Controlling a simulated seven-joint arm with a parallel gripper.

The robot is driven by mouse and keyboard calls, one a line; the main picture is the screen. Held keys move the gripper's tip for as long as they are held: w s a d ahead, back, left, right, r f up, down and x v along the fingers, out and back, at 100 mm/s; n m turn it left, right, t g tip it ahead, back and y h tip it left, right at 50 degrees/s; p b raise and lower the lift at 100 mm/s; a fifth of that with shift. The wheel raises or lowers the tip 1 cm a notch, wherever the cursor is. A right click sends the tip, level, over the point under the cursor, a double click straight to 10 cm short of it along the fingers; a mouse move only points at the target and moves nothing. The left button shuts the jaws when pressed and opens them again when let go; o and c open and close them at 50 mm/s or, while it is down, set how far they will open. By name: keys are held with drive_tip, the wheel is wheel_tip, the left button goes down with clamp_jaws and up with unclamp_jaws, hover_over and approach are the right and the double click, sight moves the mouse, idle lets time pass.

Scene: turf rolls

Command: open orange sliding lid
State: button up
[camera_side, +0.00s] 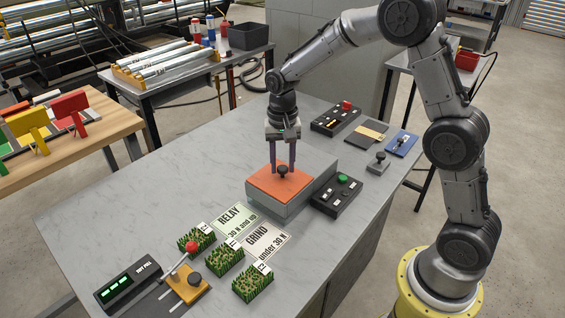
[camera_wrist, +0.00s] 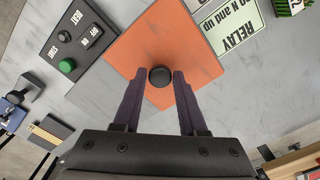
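The orange sliding lid (camera_side: 265,188) lies flat on top of a grey box (camera_side: 292,200) near the middle of the bench, and it also shows in the wrist view (camera_wrist: 150,42). A round black knob (camera_side: 283,171) stands up from the lid and shows between the fingers in the wrist view (camera_wrist: 160,77). My gripper (camera_side: 283,170) points straight down, with one dark purple finger on each side of the knob.
A black panel with a green button (camera_side: 336,195) stands right beside the box. A panel with a red button (camera_side: 336,118) is behind it. RELAY (camera_side: 233,217) and GRIND (camera_side: 264,240) cards and several turf pieces (camera_side: 225,259) lie in front. The bench left of the box is clear.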

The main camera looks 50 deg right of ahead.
clamp_jaws()
idle(1.1)
